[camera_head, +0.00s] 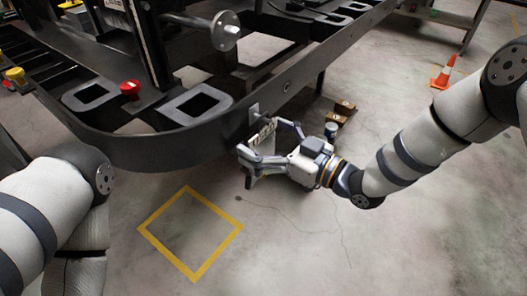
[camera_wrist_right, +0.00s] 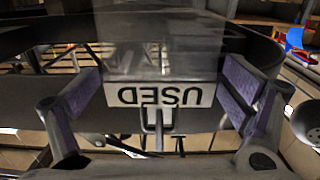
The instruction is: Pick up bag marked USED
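The bag marked USED (camera_head: 263,132) hangs at the front edge of the dark kart stand (camera_head: 180,148), by a small bracket. In the right wrist view its white USED label (camera_wrist_right: 160,95) appears upside down, with a grey, see-through part of the bag (camera_wrist_right: 158,40) above it. My right gripper (camera_head: 262,144) is open around the bag. In the wrist view one finger pad is on each side of the label, with a visible gap on both sides. My left arm shows at the left, but its gripper is out of view.
The stand's frame carries red (camera_head: 130,88) and yellow (camera_head: 15,74) knobs and a metal hub (camera_head: 225,31). A yellow square (camera_head: 190,232) is marked on the clear floor in front. Small brown boxes (camera_head: 344,107) and an orange cone (camera_head: 443,72) stand to the right.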

